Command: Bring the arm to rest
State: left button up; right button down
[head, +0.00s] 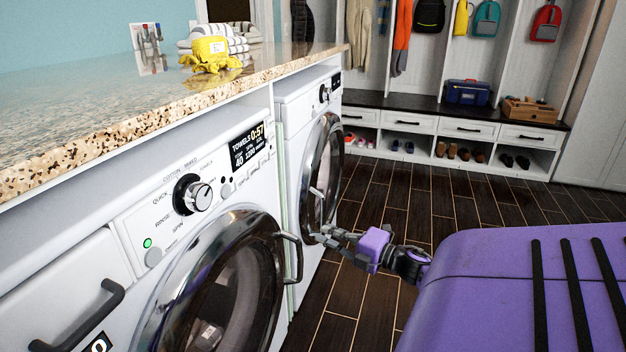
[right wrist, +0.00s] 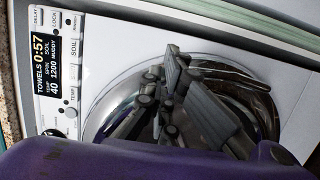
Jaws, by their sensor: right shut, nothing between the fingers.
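My right gripper (head: 325,236) is in front of the white machines in the head view, near the gap between them. It is shut and holds nothing that I can see. In the right wrist view the gripper (right wrist: 178,60) shows over the round door of the near washer. The near washer (head: 120,215) has a display reading TOWELS 0:57, a lit green light and a closed-looking round door (head: 215,290) with a dark handle (head: 290,255). I cannot tell whether the fingers touch anything. My left gripper is not in view.
A second machine (head: 290,115) stands beyond the near washer. The granite counter (head: 120,120) above carries a yellow cloth (head: 212,52) and folded towels. A cubby bench (head: 440,118) with shoes, bags and a toolbox stands at the back. The dark tiled floor (head: 400,195) between is clear.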

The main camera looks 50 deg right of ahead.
jog(key=shift+d, duration=0.2)
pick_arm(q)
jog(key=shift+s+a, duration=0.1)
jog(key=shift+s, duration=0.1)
pick_arm(e)
jog(key=shift+s, duration=0.1)
